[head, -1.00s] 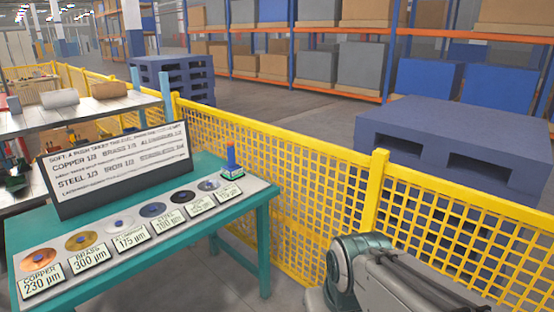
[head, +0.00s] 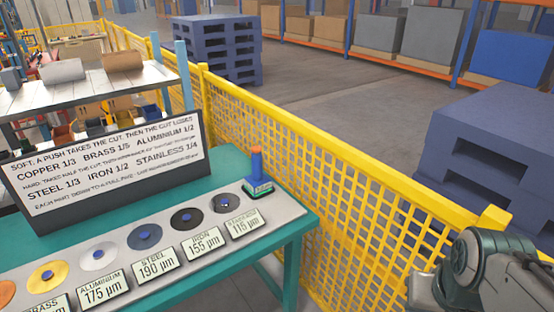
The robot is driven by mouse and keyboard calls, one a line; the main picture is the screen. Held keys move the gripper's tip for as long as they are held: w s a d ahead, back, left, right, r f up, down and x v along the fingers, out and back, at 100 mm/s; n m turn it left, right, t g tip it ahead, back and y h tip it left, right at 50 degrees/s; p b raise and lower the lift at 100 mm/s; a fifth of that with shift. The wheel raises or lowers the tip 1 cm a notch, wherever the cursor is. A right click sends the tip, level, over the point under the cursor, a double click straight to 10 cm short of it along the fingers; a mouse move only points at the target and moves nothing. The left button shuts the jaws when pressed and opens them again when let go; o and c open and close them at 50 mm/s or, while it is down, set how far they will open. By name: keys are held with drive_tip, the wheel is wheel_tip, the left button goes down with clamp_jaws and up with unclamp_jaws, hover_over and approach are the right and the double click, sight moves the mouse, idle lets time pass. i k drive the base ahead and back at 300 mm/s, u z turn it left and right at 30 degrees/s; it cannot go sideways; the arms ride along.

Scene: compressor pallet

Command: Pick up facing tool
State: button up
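A tool with an upright blue and orange handle on a green and white base (head: 257,175) stands at the right back end of the teal table (head: 291,262); it looks like the facing tool. It stands just behind the stainless disc (head: 224,203). My arm shows at the lower right, right of the table and apart from the tool. The end of my gripper is not in the picture.
Discs with blue centres, such as the iron disc (head: 187,218), lie in a row with thickness labels. A yellow mesh fence (head: 330,195) runs close behind and right of the table.

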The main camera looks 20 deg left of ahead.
sight(257, 182)
drive_tip(key=u, duration=0.5)
drive_tip(key=i, duration=0.85)
drive_tip(key=u, duration=1.25)
drive_tip(key=i, duration=0.45)
drive_tip(key=u, duration=0.45)
